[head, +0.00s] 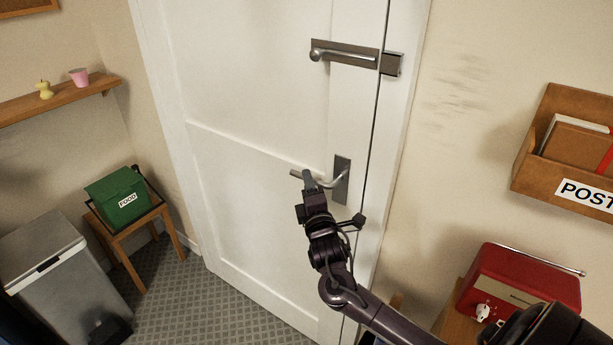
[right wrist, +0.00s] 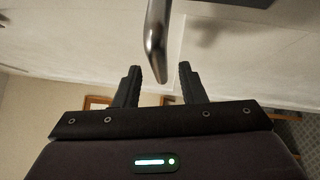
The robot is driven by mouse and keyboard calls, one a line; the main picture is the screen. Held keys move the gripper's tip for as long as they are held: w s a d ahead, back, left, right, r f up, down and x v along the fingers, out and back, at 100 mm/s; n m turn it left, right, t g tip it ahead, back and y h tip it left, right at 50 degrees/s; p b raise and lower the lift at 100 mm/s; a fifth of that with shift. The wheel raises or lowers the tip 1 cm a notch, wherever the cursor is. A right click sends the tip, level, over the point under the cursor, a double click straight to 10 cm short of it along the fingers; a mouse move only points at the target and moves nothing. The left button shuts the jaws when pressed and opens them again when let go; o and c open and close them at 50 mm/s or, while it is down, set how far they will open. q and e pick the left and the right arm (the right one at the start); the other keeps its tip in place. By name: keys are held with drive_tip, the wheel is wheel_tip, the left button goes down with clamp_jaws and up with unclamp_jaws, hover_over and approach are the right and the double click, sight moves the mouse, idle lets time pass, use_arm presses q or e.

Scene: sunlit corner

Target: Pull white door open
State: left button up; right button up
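The white door (head: 265,90) fills the middle of the head view and looks closed against its frame. Its metal lever handle (head: 341,178) sits on an upright plate near the door's right edge. A metal slide bolt (head: 345,54) is mounted higher on the door, level with a catch on the frame. My right gripper (head: 308,180) is at the free end of the lever. In the right wrist view, the gripper (right wrist: 159,70) is open, with the lever end (right wrist: 156,42) between the fingertips and clear gaps on both sides. My left gripper is out of view.
A red radio (head: 520,280) stands on a wooden surface at the lower right, below a wall-mounted post box (head: 550,150). A green food box (head: 118,198) on a stool and a grey bin (head: 50,265) stand left. Patterned floor (head: 215,312) before the door is clear.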

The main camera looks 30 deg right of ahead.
drive_tip(key=shift+x, duration=1.4)
clamp_jaws()
